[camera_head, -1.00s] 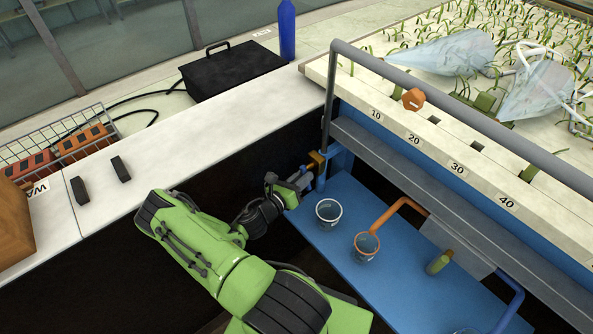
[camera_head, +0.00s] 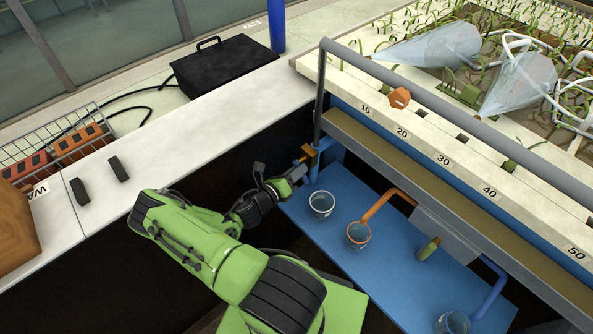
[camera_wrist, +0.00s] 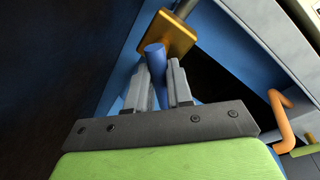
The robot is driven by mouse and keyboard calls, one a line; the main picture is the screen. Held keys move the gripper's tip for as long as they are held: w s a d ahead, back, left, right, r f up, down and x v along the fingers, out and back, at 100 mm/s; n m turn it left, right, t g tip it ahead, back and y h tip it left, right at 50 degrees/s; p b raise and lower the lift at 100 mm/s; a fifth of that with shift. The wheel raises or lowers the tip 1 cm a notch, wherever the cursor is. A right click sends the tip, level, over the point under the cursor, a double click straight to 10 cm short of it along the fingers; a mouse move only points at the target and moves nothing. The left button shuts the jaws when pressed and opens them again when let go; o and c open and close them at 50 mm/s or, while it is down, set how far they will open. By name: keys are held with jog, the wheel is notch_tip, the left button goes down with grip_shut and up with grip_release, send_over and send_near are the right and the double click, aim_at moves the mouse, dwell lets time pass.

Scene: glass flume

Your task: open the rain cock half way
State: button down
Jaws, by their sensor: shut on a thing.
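The rain cock is a brass block (camera_wrist: 180,32) on a grey pipe, with a round blue lever (camera_wrist: 155,58) coming out toward me in the wrist view. In the head view the brass block (camera_head: 308,153) sits at the left end of the bench frame, low on the upright pipe. My gripper (camera_wrist: 160,85) is shut on the blue lever, one grey finger on each side. In the head view my gripper (camera_head: 298,174) is just below the brass block and partly hides the lever. The lever's exact angle is hard to judge.
A blue shelf (camera_head: 385,270) holds a white-rimmed pail (camera_head: 322,204) and an orange-rimmed pail (camera_head: 358,235) close by. Clear cones (camera_head: 435,45) spread over the seedlings.

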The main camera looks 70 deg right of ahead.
jog(key=shift+w, duration=0.1)
jog(key=c, duration=1)
grip_release()
jog(key=p+v, duration=0.1)
jog(key=v, duration=1.4)
jog(key=shift+a+r, duration=0.1)
jog(key=shift+a, duration=0.3)
